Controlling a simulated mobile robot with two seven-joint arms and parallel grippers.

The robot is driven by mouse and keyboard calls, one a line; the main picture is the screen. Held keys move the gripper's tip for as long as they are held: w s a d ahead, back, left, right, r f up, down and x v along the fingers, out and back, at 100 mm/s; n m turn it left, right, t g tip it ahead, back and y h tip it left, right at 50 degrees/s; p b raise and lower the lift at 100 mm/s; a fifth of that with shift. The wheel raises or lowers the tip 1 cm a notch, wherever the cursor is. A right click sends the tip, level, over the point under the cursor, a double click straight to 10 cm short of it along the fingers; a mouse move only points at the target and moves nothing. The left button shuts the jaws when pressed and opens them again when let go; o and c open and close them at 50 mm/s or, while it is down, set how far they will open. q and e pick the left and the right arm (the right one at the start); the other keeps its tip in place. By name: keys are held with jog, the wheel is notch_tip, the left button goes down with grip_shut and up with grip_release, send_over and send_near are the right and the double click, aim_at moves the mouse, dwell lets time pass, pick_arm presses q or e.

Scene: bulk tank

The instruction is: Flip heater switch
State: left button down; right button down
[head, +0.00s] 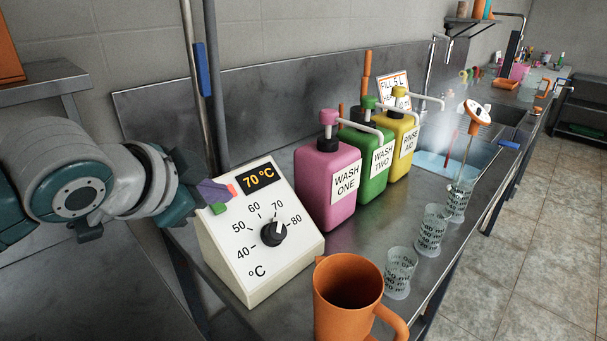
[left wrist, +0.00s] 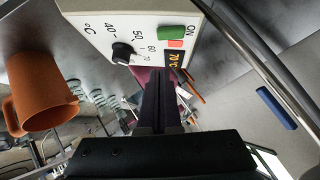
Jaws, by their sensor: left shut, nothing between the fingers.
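The heater box (head: 258,262) is a white sloped control unit on the steel counter; it also shows upside down in the left wrist view (left wrist: 108,14). Its display (head: 258,177) reads 70 °C, and its black dial (head: 273,233) sits below. The switch shows a green part (left wrist: 171,32) and a red part (left wrist: 176,44), with ON printed beside it. My left gripper (head: 217,191) is shut and empty at the upper left of the box, partly covering the switch in the head view. I cannot tell whether it touches the switch. My right gripper is not in view.
Pink (head: 325,185), green (head: 366,165) and yellow (head: 400,140) pump bottles stand right of the box. An orange jug (head: 340,295) stands in front, with glass measuring beakers (head: 400,272) along the counter's edge. A steel post (head: 203,90) rises behind the box. A sink (head: 450,160) lies beyond.

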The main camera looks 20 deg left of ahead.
aim_at(226, 209)
pick_arm(q)
jog(key=shift+w+a+f+b, duration=0.1)
jog(key=shift+w+a+f, duration=0.2)
jog(key=shift+f, duration=0.4)
jog(key=shift+w+a+f+b, duration=0.1)
jog(key=shift+w+a+f, duration=0.2)
jog(key=shift+f, duration=0.35)
jog(key=shift+w+a+f+b, duration=0.1)
jog(key=shift+w+a+f, duration=0.2)
jog(key=shift+f, duration=0.4)
jog(key=shift+s, duration=0.1)
jog(key=shift+a+f+b, duration=0.15)
jog(key=shift+f+b, duration=0.25)
jog(key=shift+f, duration=0.1)
jog(key=shift+r+y, duration=0.1)
jog(key=shift+y, duration=0.2)
jog(key=shift+r, duration=0.15)
jog(key=shift+r+p, duration=0.75)
jog(key=shift+p, duration=0.35)
